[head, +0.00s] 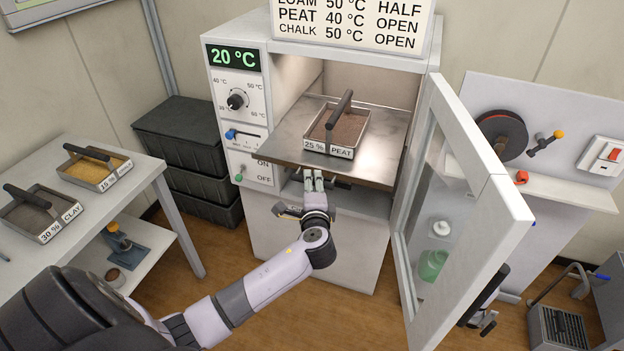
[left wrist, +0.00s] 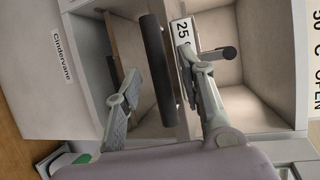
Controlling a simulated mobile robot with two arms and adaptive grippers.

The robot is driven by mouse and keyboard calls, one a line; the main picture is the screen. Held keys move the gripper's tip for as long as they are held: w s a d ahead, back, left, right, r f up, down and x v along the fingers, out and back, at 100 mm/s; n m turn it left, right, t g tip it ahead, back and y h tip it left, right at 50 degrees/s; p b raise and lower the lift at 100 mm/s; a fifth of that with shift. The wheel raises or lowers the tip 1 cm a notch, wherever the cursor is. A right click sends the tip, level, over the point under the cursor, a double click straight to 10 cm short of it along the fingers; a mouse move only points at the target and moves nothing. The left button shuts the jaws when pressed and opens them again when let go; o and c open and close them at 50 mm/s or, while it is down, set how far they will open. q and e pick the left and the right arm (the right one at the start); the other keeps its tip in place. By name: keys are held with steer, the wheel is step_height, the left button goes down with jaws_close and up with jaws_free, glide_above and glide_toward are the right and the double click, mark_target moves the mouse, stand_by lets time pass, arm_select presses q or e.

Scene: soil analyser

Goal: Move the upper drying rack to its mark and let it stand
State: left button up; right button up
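The upper drying rack (head: 382,160) is a flat metal shelf. It juts out of the front of the open oven, roughly level. A tray marked 25 % PEAT (head: 336,131) with a dark handle stands on it. My left gripper (head: 314,181) is at the rack's front edge. In the left wrist view, its fingers (left wrist: 160,82) stand on either side of a black handle bar (left wrist: 158,75), with gaps showing, so it looks open around the bar. A dark shape with grey parts behind the door may be my right gripper (head: 484,318); its fingers are unclear. I cannot see the rack's mark.
The oven door (head: 500,205) stands open at the right, close to the rack. The oven panel reads 20 °C (head: 233,57). A side table (head: 150,172) with CLAY and yellow soil trays is at left. Black crates (head: 180,130) stand beside the oven.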

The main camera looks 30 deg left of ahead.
arm_select(q)
steer(key=shift+x, duration=1.15)
steer(key=shift+c, duration=0.5)
jaws_close()
